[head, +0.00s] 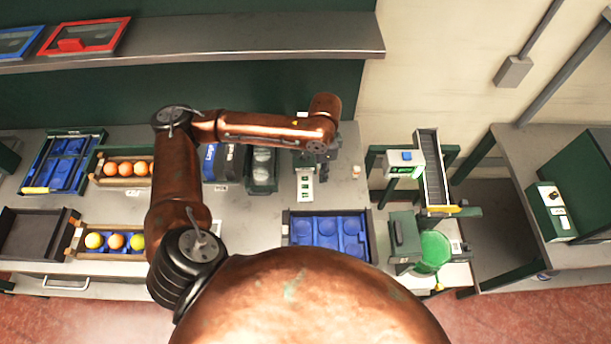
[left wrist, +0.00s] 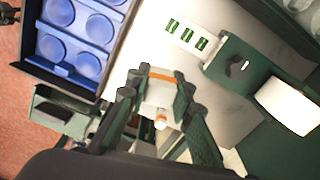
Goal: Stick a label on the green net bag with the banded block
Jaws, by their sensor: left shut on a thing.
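My left gripper (head: 325,160) reaches across the table from the left, above the back of the bench near the label dispenser. In the left wrist view its fingers (left wrist: 160,98) are shut on the banded block (left wrist: 157,92), a pale block with an orange band. The gripper hides the block in the head view. A white strip with several green labels (head: 305,186) lies in front of the dispenser; the strip also shows in the left wrist view (left wrist: 187,37). The green net bag (head: 435,251) is at the right end, beside a green machine. My right gripper is not in view.
A tray with blue round-pocketed inserts (head: 288,229) stands at the front middle. A green dispenser (left wrist: 235,65) with a white roll (left wrist: 287,106) is close to my gripper. A small white and orange piece (head: 356,170) stands nearby. Orange crates (head: 84,252) are at left; a conveyor (head: 432,165) is at right.

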